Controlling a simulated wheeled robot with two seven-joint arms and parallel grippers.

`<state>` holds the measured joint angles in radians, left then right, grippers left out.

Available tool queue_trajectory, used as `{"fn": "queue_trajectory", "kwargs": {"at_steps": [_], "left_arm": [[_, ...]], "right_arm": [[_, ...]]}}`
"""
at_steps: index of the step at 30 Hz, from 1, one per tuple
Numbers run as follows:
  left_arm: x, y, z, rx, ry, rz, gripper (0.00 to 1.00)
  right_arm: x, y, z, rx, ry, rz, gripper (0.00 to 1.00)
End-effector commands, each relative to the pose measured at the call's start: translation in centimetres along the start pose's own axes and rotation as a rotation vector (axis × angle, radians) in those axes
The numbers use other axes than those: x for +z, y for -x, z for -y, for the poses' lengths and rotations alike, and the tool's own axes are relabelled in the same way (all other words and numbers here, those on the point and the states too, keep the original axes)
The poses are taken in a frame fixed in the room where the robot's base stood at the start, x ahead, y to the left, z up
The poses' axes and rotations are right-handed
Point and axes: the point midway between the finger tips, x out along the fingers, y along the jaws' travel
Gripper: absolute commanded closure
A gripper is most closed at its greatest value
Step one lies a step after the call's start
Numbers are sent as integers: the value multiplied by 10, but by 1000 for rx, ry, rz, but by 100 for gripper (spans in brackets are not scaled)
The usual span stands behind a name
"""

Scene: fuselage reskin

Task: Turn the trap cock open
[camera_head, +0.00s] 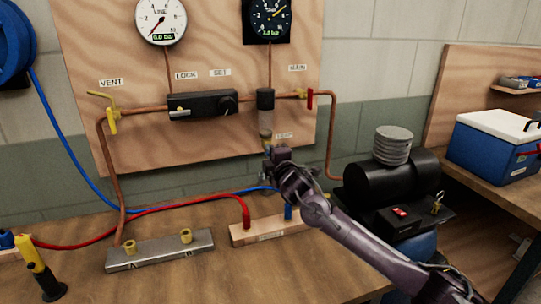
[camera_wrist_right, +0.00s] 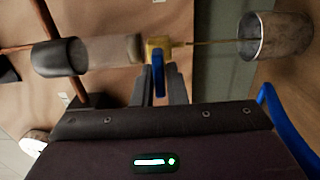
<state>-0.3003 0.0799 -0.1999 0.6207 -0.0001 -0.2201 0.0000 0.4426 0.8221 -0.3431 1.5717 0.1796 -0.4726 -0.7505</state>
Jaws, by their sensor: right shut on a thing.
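The trap (camera_head: 265,115) hangs under the copper line on the wooden board, a black head over a cloudy bowl; it lies sideways in the right wrist view (camera_wrist_right: 105,52). The trap cock is a small brass body (camera_wrist_right: 157,44) at the bowl's lower end with a blue lever (camera_wrist_right: 158,75). My right gripper (camera_head: 270,152) is at the cock just below the bowl. In the right wrist view its two fingers (camera_wrist_right: 162,82) are shut on the blue lever. In the head view my gripper mostly hides the cock. My left gripper is not in view.
A red-handled valve (camera_head: 309,98), the black regulator (camera_head: 202,104) and two gauges are on the board. A compressor (camera_head: 392,178) stands at right. Red and blue hoses cross the bench.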

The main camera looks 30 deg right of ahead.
Motion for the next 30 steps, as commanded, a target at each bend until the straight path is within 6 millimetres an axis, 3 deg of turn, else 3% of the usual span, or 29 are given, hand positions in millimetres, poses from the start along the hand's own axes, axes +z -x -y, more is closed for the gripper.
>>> {"fn": "queue_trajectory", "kwargs": {"at_steps": [17,18,21,30], "left_arm": [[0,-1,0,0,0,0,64],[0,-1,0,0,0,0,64],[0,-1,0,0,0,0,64],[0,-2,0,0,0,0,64]], "right_arm": [[-1,0,3,-5,29,-2,100],[-1,0,3,-5,29,-2,82],[-1,0,2,-4,29,-2,69],[0,2,2,-2,28,-1,69]]}}
